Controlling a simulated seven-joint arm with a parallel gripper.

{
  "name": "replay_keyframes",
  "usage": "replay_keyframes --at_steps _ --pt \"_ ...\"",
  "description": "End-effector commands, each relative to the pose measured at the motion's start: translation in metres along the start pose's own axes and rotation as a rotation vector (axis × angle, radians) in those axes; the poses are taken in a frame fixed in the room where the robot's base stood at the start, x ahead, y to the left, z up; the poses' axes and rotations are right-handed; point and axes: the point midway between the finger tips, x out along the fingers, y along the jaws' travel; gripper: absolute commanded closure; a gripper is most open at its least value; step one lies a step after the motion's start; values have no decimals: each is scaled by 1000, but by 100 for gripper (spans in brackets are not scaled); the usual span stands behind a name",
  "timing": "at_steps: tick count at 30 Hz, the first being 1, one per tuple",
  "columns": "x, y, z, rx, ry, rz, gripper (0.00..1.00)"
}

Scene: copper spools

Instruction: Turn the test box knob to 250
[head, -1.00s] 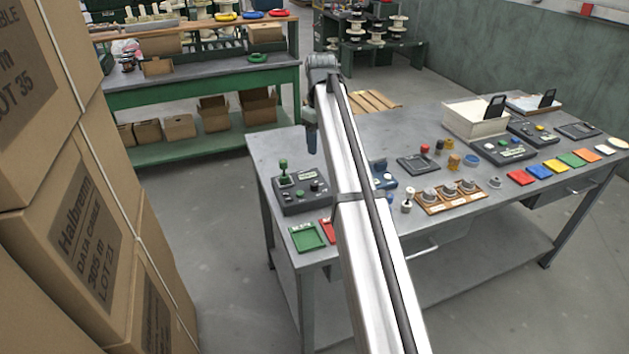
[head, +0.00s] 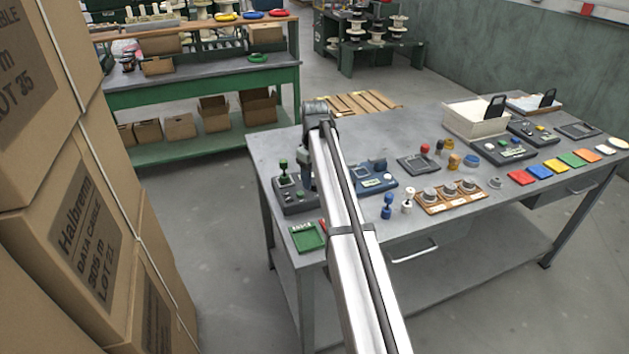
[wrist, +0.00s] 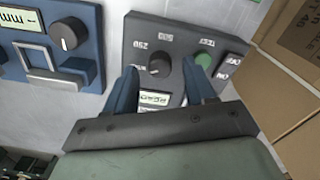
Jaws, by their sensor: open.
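The dark grey test box (head: 290,203) stands at the near left of the bench, partly hidden by my arm. In the wrist view the test box (wrist: 135,28) fills the upper middle, with upside-down labels 250, 500 and TEST. Its black knob (wrist: 159,64) has a pale mark that seems to point to the lower left in the picture; the exact setting is hard to tell. My gripper (wrist: 165,69) is open, with blue fingers on either side of the knob and gaps between. The right finger partly covers a green button (wrist: 205,59).
A blue meter box (head: 376,181) with its own knob (wrist: 69,34) stands close beside the test box. A wooden board with several knobs (head: 450,197) is to the right. Stacked cartons (head: 85,215) stand at the left.

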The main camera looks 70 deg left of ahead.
Motion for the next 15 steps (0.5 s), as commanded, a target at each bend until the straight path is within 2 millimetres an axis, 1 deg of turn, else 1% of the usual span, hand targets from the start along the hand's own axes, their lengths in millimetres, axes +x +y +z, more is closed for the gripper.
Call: replay_keyframes --at_steps 1,6,15 --pt "6 0 0 0 -1 -1 45" --pt "14 0 0 0 -1 -1 45" --pt "15 0 0 0 0 0 45"
